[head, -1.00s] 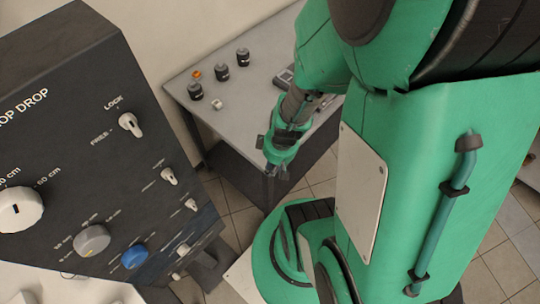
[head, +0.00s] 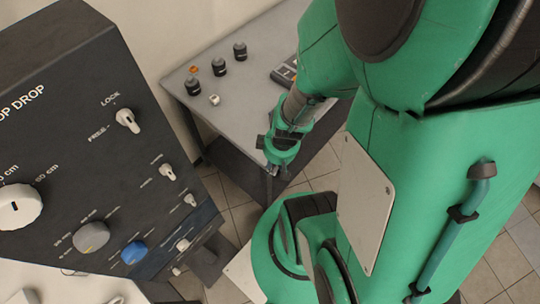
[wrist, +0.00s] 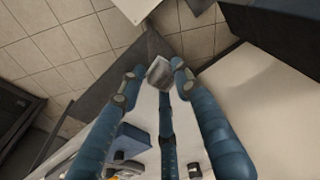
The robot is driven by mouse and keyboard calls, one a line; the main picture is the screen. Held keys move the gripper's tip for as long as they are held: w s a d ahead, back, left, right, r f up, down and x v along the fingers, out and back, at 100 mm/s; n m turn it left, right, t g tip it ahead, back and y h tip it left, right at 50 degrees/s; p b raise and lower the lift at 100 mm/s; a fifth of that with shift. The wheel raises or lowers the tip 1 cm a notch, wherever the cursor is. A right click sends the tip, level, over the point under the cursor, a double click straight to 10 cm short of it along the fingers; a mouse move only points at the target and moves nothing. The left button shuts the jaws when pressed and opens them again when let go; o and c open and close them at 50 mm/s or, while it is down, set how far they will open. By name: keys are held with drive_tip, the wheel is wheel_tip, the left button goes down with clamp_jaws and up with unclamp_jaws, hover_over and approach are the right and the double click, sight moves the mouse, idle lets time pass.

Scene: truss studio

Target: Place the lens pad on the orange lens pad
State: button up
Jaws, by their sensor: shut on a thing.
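My gripper (wrist: 157,72) is shut on a small grey squarish pad (wrist: 160,74), which I take as the lens pad. The pad sits tilted between the blue fingertips in the wrist view. In the head view my gripper (head: 273,170) hangs in front of the grey table's near edge, and the held pad is too small to make out there. A small orange piece (head: 193,69), likely the orange lens pad, lies at the table's far left, well apart from my gripper. It does not show clearly in the wrist view.
Several dark cylinders stand on the grey table (head: 255,85), including one (head: 191,86) near the orange piece. A small white item (head: 214,100) lies nearby and a dark device (head: 285,72) farther right. A large dark control panel (head: 70,120) fills the left side.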

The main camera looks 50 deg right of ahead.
sight(194, 67)
drive_tip(key=shift+w, duration=0.1)
drive_tip(key=shift+w+d+r, duration=0.25)
drive_tip(key=shift+w+r, duration=0.05)
drive_tip(key=shift+w, duration=0.05)
drive_tip(key=w+d+r+p, duration=0.2)
drive_tip(key=w+d, duration=0.1)
drive_tip(key=w, duration=0.4)
drive_tip(key=w+d+r+m+p, duration=0.1)
drive_tip(key=w+d+r+p, duration=0.2)
drive_tip(key=w, duration=0.4)
drive_tip(key=w+d+r+p, duration=0.2)
drive_tip(key=w, duration=0.6)
drive_tip(key=w+d+f+m+p, duration=0.1)
drive_tip(key=w+p, duration=0.3)
drive_tip(key=w, duration=0.9)
drive_tip(key=w+d+f+m+p, duration=0.1)
drive_tip(key=w+f+p, duration=0.2)
drive_tip(key=w, duration=0.9)
drive_tip(key=shift+w+d+f+p, duration=0.25)
drive_tip(key=shift+w+p, duration=0.1)
drive_tip(key=shift+p, duration=0.45)
drive_tip(key=shift+w, duration=0.15)
